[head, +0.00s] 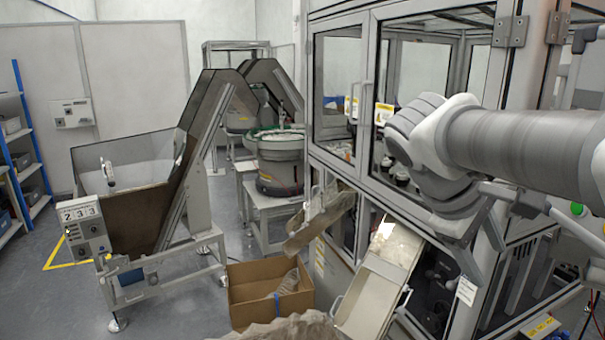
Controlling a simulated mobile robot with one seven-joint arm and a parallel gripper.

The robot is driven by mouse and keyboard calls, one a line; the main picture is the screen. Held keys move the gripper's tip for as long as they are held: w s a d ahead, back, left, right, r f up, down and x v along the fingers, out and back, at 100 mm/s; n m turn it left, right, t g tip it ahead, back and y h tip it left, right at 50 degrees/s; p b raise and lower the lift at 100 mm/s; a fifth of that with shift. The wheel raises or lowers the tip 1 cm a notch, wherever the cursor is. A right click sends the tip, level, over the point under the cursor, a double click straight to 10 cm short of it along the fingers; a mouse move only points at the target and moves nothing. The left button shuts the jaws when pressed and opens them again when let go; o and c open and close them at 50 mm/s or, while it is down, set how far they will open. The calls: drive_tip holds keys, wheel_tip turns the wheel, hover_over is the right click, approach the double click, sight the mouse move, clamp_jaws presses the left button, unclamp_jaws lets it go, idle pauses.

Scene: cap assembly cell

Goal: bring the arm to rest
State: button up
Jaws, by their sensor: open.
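My arm (530,150) comes in from the right edge. Its thick grey link runs left to a rounded white and grey joint (415,150) in front of the glazed machine cabinet. No gripper fingers can be made out in the head view, so the jaws and anything between them are not seen.
The cabinet (345,165) with glass doors fills the right side. A chute (375,285) slopes out below it, beside an open cardboard box (255,310). A hopper with an inclined conveyor (190,150) and a bowl feeder (280,165) stand left. Grey floor (185,310) is clear at front left.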

drive_tip(key=s+a+f+m+t+y, duration=0.3)
drive_tip(key=s+a+f+m+y, duration=0.3)
drive_tip(key=s+a+f, duration=0.3)
drive_tip(key=shift+s+a+f+t+y, duration=0.15)
drive_tip(key=shift+a+f+t+y, duration=0.3)
drive_tip(key=shift+a, duration=0.8)
